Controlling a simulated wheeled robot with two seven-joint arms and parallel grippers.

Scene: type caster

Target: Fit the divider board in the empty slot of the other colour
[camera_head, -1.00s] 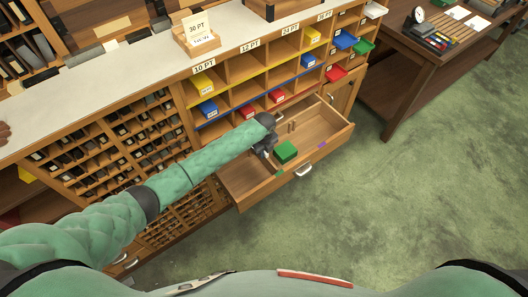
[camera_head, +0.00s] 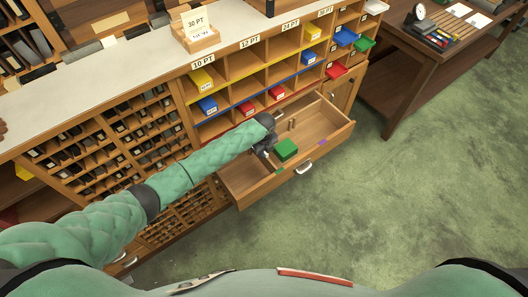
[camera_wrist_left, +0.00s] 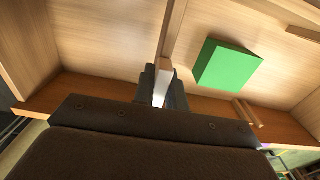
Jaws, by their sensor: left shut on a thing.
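The wooden drawer (camera_head: 245,198) stands open below the shelves. A green mark (camera_head: 280,171) and a purple mark (camera_head: 323,142) sit on its front rim. My left gripper (camera_head: 267,150) is down in the drawer, left of a green block (camera_head: 287,149). In the left wrist view the gripper (camera_wrist_left: 163,88) is shut on the thin wooden divider board (camera_wrist_left: 173,38), which runs upward from the fingers. The board's lower edge and its fit in a slot are hidden. Two wooden strips (camera_wrist_left: 246,113) stand on the drawer wall, right of the gripper. My right gripper is out of view.
In the left wrist view the green block (camera_wrist_left: 227,65) lies on the drawer floor, close to the right of the board. Shelves with coloured bins (camera_head: 277,94) rise behind the drawer. A dark desk (camera_head: 420,65) stands at right. The green floor between is clear.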

